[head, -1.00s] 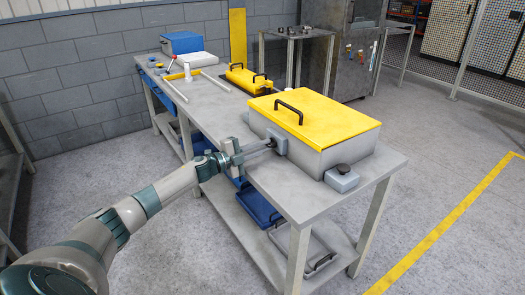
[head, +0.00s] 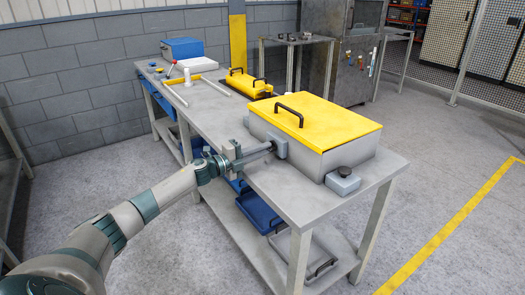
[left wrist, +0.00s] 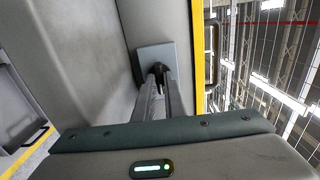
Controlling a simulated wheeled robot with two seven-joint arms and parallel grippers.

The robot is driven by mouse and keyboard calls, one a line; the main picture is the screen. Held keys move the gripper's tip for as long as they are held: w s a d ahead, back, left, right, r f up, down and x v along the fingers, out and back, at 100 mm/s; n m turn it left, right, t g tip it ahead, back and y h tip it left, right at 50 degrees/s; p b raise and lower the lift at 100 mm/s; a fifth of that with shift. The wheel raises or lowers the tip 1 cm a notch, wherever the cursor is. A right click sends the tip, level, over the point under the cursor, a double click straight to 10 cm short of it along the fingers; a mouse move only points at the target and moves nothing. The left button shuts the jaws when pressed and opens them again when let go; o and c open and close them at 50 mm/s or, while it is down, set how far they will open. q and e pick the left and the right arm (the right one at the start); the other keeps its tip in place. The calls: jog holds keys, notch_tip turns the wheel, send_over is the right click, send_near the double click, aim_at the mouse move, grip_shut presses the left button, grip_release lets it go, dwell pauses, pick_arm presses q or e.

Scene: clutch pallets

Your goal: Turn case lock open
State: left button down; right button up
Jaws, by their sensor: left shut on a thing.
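The case (head: 318,143) is a grey box with a yellow lid (head: 318,119) that lies flat and shut, with a black handle on top. The lock, a small grey plate (head: 279,141) on the case's left side, also shows in the left wrist view (left wrist: 147,58). My left gripper (head: 271,146) reaches it from the left. In the left wrist view, its fingers (left wrist: 161,76) are close together at a dark part of the lock and shut on it. The fingers partly hide that part, so its turn angle is unclear. My right gripper is not in view.
A grey block with a black knob (head: 343,171) sits by the case's front right corner. The grey table (head: 290,196) has a lower shelf with blue trays. Farther back are a smaller yellow case (head: 247,82), a blue box (head: 182,48) and rods.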

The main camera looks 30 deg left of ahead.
pick_arm(q)
jog(key=c, duration=1.8)
grip_release()
jog(key=shift+s, duration=0.1)
